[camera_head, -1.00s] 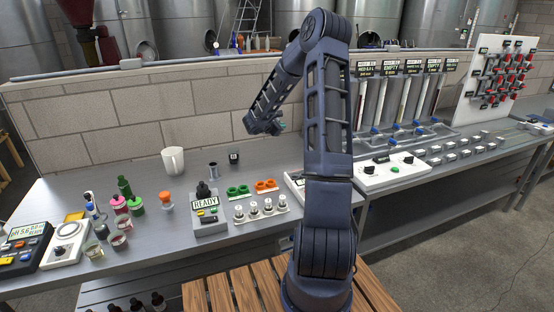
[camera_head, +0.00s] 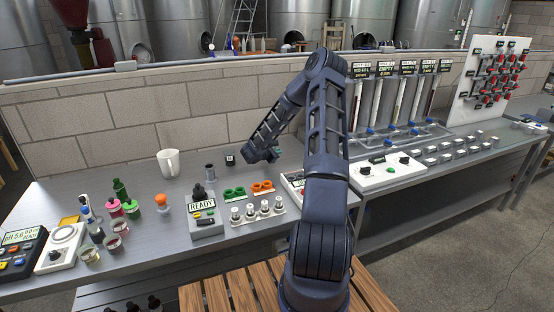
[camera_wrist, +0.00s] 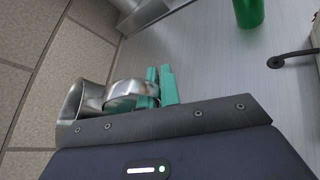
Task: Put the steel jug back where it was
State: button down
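The steel jug (camera_wrist: 84,103) shows in the wrist view as a shiny vessel with an open mouth and a curved band-like handle (camera_wrist: 128,92). The teal fingers of my gripper (camera_wrist: 158,88) are closed at this handle, and the jug is beside them. In the head view my gripper (camera_head: 275,153) is low over the rear of the bench, near the block wall. The jug cannot be made out there; my arm's end hides it. I cannot tell whether its base touches the bench.
In front are green rings (camera_head: 234,193), orange rings (camera_head: 262,186) and a READY device (camera_head: 205,218). Glass tubes (camera_head: 400,98) stand right. The block wall (camera_head: 130,120) runs behind.

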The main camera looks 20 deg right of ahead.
jog(key=shift+f, duration=1.8)
jog(key=shift+f, duration=0.15)
jog(key=c, duration=1.6)
grip_release()
